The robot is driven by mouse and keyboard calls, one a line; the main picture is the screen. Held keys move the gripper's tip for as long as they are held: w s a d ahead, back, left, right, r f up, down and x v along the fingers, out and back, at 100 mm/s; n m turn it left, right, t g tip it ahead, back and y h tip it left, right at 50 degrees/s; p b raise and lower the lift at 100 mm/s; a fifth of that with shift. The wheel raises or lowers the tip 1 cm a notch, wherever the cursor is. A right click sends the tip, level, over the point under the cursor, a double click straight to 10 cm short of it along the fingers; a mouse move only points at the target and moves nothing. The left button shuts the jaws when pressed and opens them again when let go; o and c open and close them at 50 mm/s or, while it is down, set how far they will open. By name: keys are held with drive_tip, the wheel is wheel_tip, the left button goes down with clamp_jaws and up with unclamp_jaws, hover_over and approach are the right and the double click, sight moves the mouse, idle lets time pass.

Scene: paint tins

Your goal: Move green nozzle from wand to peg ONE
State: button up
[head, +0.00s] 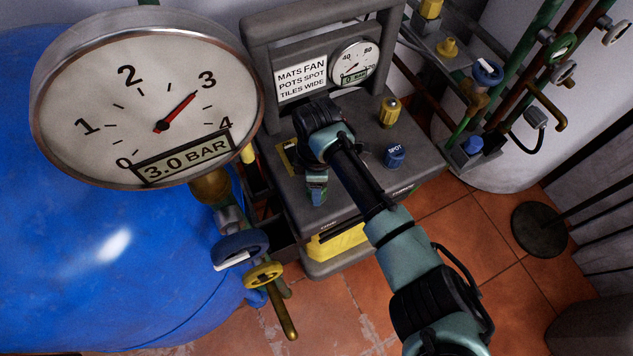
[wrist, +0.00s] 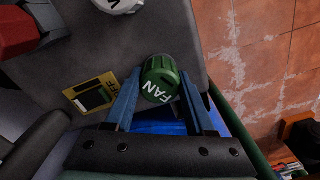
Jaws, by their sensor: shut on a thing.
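The green nozzle (wrist: 160,80), lettered FAN in white, sits between the two blue fingers of my gripper (wrist: 159,76) in the wrist view. The gripper is shut on it. In the head view my gripper (head: 317,186) is over the front left of the grey cart top; the nozzle is hard to make out there. I cannot tell from these views whether the nozzle touches anything below it. No wand and no peg marked ONE can be made out. A blue nozzle (head: 395,157) lettered SPOT and a yellow nozzle (head: 390,112) stand on the cart top, right of my gripper.
A sign (head: 301,78) reads MATS FAN, POTS SPOT, TILES WIDE. A large gauge (head: 150,95) reading 3.0 BAR and a blue tank (head: 90,270) crowd the left. Valves and pipes (head: 490,75) stand at the upper right. Tiled floor (head: 490,225) lies right of the cart.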

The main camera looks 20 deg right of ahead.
drive_tip(key=o, duration=1.2)
drive_tip(key=shift+f, duration=0.15)
wheel_tip(320, 180, up, 13)
drive_tip(key=p, duration=0.3)
